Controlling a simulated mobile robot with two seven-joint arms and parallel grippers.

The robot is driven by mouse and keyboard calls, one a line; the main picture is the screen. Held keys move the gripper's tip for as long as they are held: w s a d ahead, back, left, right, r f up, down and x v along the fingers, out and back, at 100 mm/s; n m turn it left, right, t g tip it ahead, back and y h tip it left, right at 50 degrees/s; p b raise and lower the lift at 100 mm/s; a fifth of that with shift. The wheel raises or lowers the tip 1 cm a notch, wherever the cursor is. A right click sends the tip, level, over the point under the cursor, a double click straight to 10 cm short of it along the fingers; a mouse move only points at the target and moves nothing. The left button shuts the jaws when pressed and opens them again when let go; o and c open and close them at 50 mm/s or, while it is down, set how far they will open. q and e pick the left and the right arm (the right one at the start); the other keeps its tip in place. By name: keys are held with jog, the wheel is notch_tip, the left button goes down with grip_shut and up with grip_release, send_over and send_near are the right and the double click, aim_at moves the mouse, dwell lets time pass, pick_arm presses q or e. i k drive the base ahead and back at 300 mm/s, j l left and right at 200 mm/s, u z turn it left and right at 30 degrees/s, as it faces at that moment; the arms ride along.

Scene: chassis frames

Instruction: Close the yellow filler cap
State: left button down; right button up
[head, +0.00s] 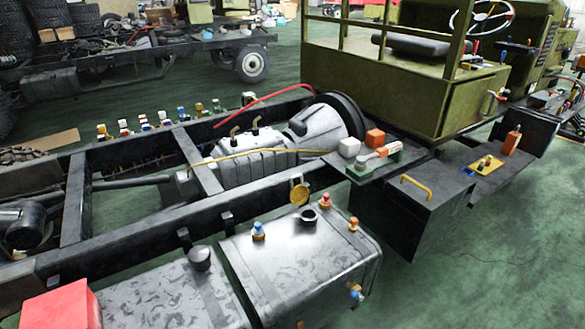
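The yellow filler cap (299,190) stands tilted up at the back edge of the grey metal tank (300,255). It is a round disc and looks open. The dark round filler neck (308,215) sits just in front of it and slightly right on the tank top, uncovered. The cap is apart from the neck's opening. Neither of my grippers shows in the head view.
Blue (258,231), red (325,201) and orange (353,223) fittings stand on the tank top near the neck. A second tank with a black cap (200,258) and a red box (62,305) lie left. The chassis rail (150,235) runs behind. Green floor (450,285) is clear at right.

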aim_at(299, 195)
jog(key=i+l, duration=0.15)
jog(key=l, duration=0.25)
jog(key=i+l+u, duration=0.15)
jog(key=l, duration=0.25)
jog(key=i+l, duration=0.2)
jog(key=l, duration=0.2)
jog(key=i+l+u, duration=0.15)
jog(key=l, duration=0.25)
jog(key=i+l, duration=0.1)
jog(key=l, duration=0.35)
jog(key=i+l+u, duration=0.15)
jog(key=l, duration=0.25)
